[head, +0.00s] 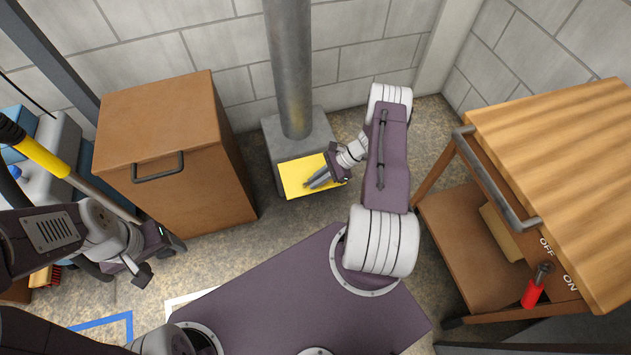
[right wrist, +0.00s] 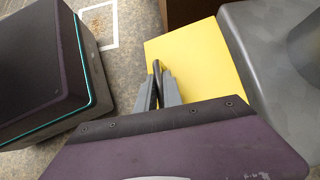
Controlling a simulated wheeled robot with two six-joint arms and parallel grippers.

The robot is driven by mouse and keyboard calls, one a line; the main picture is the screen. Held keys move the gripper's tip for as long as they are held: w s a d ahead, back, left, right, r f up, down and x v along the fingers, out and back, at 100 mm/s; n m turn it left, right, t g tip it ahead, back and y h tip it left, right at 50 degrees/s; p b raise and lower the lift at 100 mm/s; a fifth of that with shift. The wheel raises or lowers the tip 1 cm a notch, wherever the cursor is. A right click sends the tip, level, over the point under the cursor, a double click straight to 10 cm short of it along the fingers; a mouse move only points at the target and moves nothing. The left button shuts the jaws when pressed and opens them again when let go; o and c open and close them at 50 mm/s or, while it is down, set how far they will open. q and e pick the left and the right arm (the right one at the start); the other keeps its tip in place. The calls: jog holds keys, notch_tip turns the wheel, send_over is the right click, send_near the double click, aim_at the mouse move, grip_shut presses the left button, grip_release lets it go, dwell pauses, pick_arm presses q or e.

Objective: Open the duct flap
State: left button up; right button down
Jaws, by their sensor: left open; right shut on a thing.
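The yellow duct flap (head: 297,172) is on the front of a grey duct box (head: 278,128) at the foot of a metal pipe. My right gripper (head: 313,182) is in front of the flap, and its hand covers the flap's right part. In the right wrist view, the flap (right wrist: 205,58) lies beyond the fingers, which are shut on a dark bar handle (right wrist: 156,80). I cannot tell how far the flap stands from the box. My left gripper (head: 142,268) is open and empty at the lower left, far from the flap.
A brown cabinet (head: 158,115) with a dark handle stands left of the duct. A wooden-topped cart (head: 560,160) with a red-handled ON/OFF lever (head: 536,288) stands at right. Floor (head: 265,235) in front of the duct is clear. A block wall is behind.

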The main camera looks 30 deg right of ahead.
aim_at(314, 170)
jog(key=r, duration=0.1)
jog(key=r+p, duration=0.1)
jog(key=shift+w+d+r, duration=0.1)
jog(key=shift+w+r, duration=0.15)
jog(key=shift+r, duration=0.15)
jog(key=shift+w+d+r+p, duration=0.1)
jog(key=shift+w+r+p, duration=0.15)
jog(key=shift+r+p, duration=0.2)
jog(key=shift+w+r+p, duration=0.2)
jog(key=shift+r+p, duration=0.2)
jog(key=shift+r, duration=0.05)
jog(key=c, duration=1.8)
grip_release()
jog(key=shift+w, duration=0.1)
jog(key=shift+o, duration=0.2)
jog(key=p+v, duration=0.3)
jog(key=v, duration=0.6)
